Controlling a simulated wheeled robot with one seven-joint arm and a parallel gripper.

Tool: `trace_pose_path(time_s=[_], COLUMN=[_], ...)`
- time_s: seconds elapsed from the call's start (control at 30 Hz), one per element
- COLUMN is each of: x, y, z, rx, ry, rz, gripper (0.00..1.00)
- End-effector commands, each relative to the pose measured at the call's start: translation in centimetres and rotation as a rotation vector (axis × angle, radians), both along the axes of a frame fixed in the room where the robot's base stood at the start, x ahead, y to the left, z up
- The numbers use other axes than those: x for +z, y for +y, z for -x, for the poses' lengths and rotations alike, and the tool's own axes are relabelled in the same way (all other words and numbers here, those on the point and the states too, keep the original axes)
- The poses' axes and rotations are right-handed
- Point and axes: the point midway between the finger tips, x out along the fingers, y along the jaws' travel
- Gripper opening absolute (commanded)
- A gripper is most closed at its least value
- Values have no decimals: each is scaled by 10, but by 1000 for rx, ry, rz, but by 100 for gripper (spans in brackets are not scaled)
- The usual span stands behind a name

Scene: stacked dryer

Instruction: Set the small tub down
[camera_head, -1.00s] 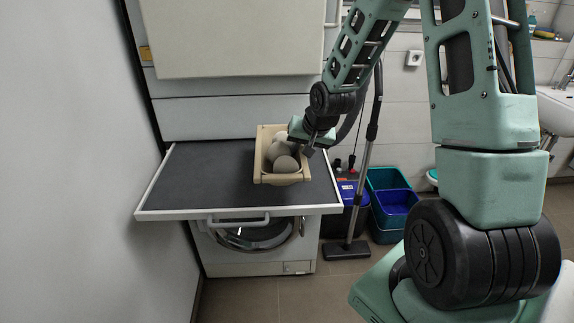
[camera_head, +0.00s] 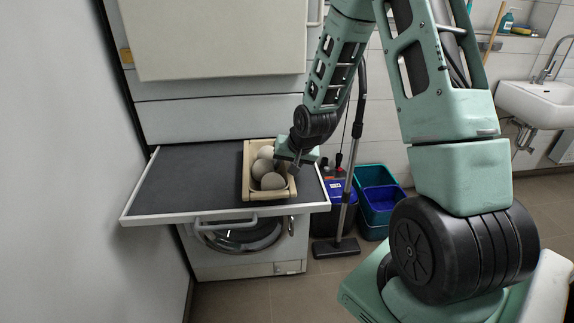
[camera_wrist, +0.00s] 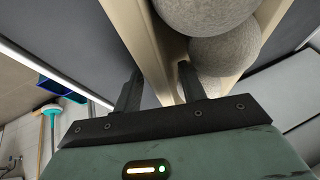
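The small tub (camera_head: 291,189) is a cream, open-topped, oblong box holding several grey balls (camera_head: 267,173). It is upright over the right part of the dark pull-out shelf (camera_head: 190,185) and looks to rest on it, though its underside is hidden. My gripper (camera_head: 296,168) is at the tub's right long wall. In the wrist view my fingers (camera_wrist: 160,88) straddle the tub wall (camera_wrist: 143,45), one outside and one on the ball side. A gap shows between the outer finger and the wall, so the gripper looks open.
The shelf's white front rim (camera_head: 160,216) has a handle. A washing machine (camera_head: 245,255) is below and a pale appliance front (camera_head: 215,40) above. The shelf's left part is bare. A vacuum wand (camera_head: 350,190) and bins (camera_head: 378,205) stand to the right.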

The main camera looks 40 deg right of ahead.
Motion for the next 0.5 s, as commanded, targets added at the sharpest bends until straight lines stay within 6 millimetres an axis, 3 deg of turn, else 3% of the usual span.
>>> trace_pose_path(time_s=[0.3, 0.5], x=[6, 32], y=[0, 0], z=[1, 15], rx=[0, -2], ry=[-1, -3], rz=[1, 2], gripper=[41, 41])
